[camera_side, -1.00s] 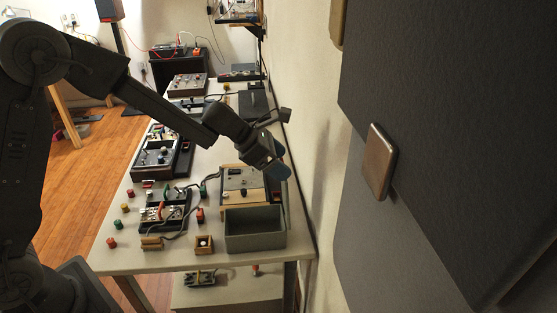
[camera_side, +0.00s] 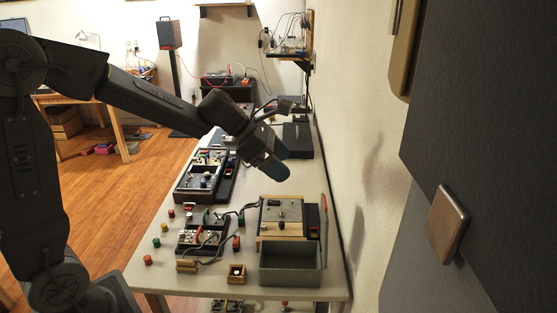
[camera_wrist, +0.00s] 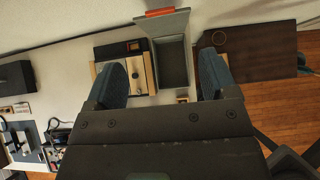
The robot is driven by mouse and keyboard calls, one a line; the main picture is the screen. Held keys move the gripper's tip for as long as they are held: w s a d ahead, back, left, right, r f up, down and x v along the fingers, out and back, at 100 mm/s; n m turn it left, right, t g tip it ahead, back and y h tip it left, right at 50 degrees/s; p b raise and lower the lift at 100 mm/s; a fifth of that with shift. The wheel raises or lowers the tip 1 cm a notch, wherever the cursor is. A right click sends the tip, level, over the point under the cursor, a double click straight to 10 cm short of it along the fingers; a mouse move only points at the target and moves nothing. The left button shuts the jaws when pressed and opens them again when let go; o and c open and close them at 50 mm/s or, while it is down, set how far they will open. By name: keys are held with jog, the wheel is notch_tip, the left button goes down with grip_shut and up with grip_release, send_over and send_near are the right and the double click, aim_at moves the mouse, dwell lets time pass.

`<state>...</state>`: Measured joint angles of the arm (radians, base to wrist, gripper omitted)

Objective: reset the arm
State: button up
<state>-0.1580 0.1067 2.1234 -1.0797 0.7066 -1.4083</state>
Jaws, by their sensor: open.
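My gripper (camera_side: 269,168) hangs in the air above the back part of the workbench, with blue-grey fingers pointing down and to the right in the side view. In the wrist view my gripper (camera_wrist: 162,68) has its two fingers wide apart with nothing held between them. A grey open box (camera_wrist: 172,65) shows beyond and between the fingers, lower down. The same grey box (camera_side: 290,279) stands at the bench's near right edge in the side view, well below the gripper. No contact between gripper and any object shows.
The pale bench (camera_side: 150,272) carries a wood-framed panel (camera_side: 282,217), a switch panel (camera_side: 203,236), cables, coloured knobs and a small wooden box (camera_side: 237,274). A wall (camera_side: 365,150) runs close along the right. Open wooden floor (camera_side: 110,200) lies left.

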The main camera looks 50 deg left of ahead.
jog(key=shift+a+r, duration=0.1)
jog(key=s+d+r+m+g+y, duration=0.1)
jog(key=s+d+r+m+y, duration=0.15)
jog(key=s+m, duration=1)
jog(key=s+a+m+y, duration=0.2)
jog(key=s+m+y, duration=0.2)
jog(key=s+m, duration=0.7)
jog(key=f+m, duration=0.1)
jog(key=m, duration=0.2)
jog(key=shift+s+a, duration=0.25)
jog(key=shift+a, duration=0.1)
